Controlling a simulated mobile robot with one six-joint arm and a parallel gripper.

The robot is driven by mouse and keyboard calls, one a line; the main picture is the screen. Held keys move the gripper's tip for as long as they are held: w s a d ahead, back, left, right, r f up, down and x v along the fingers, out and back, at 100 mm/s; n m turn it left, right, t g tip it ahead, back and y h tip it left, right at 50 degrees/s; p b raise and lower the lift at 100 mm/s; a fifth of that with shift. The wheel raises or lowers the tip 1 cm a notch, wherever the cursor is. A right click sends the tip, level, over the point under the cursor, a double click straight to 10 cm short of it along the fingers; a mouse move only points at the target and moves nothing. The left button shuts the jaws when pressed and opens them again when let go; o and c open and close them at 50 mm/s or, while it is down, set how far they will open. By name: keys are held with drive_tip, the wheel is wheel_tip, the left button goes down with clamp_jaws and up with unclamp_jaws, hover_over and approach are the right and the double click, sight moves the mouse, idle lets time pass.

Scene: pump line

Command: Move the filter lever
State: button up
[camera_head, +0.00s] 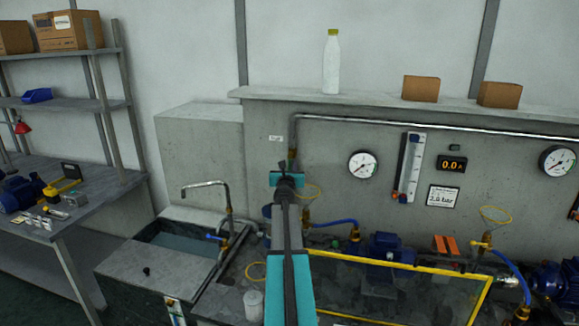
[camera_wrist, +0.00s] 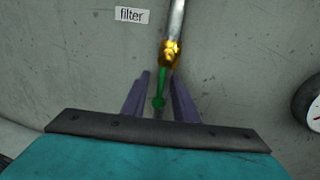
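The filter lever (camera_wrist: 160,90) is a slim green handle hanging down from a brass valve (camera_wrist: 170,54) on a steel pipe, beside a white "filter" label (camera_wrist: 131,15) in the wrist view. My gripper (camera_wrist: 160,88) is open, with one dark finger on each side of the lever and a visible gap on both sides. I cannot tell how deep the lever sits between the fingers. In the head view my gripper (camera_head: 289,168) is at the wall just below the label (camera_head: 275,138). My arm hides the lever there.
A pressure gauge (camera_head: 363,165) is on the wall to the right of my gripper. A sink (camera_head: 176,252) with a tap (camera_head: 205,185) lies to the lower left. A yellow-edged transparent guard (camera_head: 395,265) and blue pumps (camera_head: 388,248) are to the lower right.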

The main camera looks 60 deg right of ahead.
idle(0.3)
clamp_jaws()
drive_tip(key=shift+w, duration=0.1)
idle(1.2)
